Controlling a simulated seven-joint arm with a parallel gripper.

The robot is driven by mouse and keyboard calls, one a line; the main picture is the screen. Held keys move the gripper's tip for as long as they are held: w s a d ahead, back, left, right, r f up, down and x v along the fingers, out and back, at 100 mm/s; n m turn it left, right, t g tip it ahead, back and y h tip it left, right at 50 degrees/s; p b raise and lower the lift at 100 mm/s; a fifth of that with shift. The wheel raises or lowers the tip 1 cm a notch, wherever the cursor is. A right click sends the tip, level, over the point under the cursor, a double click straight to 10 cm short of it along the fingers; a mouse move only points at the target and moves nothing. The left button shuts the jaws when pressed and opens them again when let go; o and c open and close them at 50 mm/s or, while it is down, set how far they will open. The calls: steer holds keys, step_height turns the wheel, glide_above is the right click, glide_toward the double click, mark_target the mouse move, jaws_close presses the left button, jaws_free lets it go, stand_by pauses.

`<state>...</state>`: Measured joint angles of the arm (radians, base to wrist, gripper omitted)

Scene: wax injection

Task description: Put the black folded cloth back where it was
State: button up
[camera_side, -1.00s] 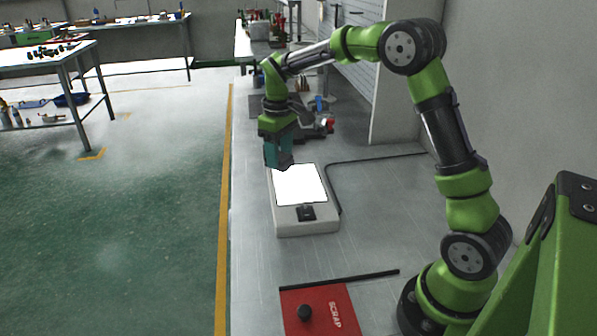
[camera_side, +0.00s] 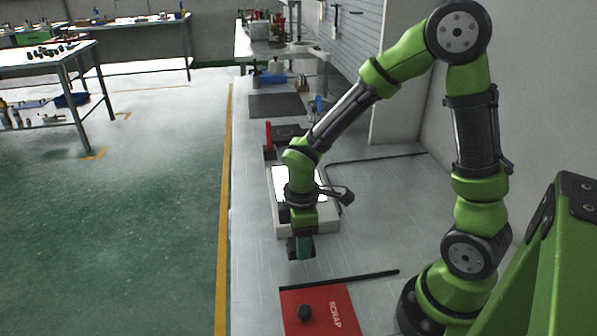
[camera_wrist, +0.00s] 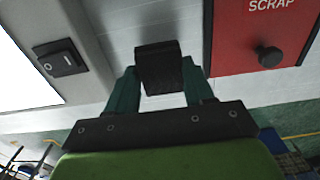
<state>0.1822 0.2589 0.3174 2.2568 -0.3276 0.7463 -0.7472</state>
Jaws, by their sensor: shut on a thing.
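My gripper (camera_side: 301,252) hangs low over the bench, just in front of the near end of the light box and short of the red scrap lid. In the wrist view my gripper (camera_wrist: 160,82) has its two teal fingers closed on the sides of the black folded cloth (camera_wrist: 160,66). The cloth sits between the fingertips over the pale bench top.
The white light box (camera_side: 323,227) with its lit panel lies behind my gripper; its black switch (camera_wrist: 60,58) shows in the wrist view. The red scrap lid (camera_side: 340,295) with a black knob is nearer. A dark mat (camera_side: 278,106) lies farther back. Bench to the right is clear.

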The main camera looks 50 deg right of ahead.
steer(key=shift+f, duration=1.8)
steer(key=shift+f, duration=0.15)
steer(key=o, duration=1)
